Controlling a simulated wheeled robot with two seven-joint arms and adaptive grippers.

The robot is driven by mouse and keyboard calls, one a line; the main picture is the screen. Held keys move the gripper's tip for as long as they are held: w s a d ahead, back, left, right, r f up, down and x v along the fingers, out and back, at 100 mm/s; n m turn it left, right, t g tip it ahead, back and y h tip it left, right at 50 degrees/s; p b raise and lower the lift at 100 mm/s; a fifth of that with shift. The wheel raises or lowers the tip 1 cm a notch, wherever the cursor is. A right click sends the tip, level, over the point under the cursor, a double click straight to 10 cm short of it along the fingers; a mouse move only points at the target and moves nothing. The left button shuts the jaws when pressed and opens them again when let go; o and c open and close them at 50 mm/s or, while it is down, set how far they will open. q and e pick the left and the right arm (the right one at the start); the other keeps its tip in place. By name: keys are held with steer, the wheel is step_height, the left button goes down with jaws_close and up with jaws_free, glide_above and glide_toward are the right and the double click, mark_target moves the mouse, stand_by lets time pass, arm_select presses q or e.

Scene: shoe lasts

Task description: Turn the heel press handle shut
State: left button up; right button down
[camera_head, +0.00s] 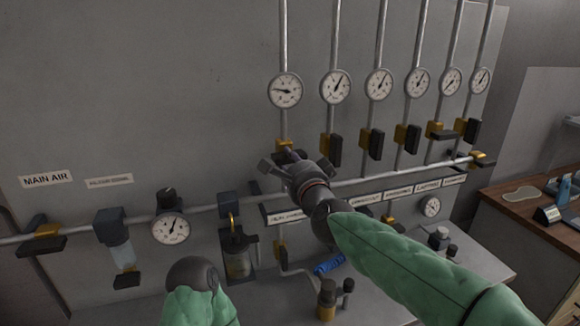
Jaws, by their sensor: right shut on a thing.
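My right gripper (284,163) reaches up to the leftmost of the upright pipes on the grey panel and is shut at its valve. The valve's brass body (284,145) shows just above the fingers. The handle is mostly hidden by the gripper, so I cannot tell its exact angle. A gauge (286,90) sits above this valve on the same pipe. A label (284,216) below is partly covered by my arm. My left arm ends in a dark round joint at the lower left, and its gripper fingers do not show.
Several similar valves with black handles, such as this neighbour (331,148), stand close on the right. A horizontal pipe (370,179) runs below. A regulator gauge (170,228) and a lubricator bowl (238,252) are at left. A wooden bench (510,205) stands at far right.

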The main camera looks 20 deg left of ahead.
stand_by(0.4)
steer(key=c, duration=1)
jaws_free()
steer(key=v, duration=1.2)
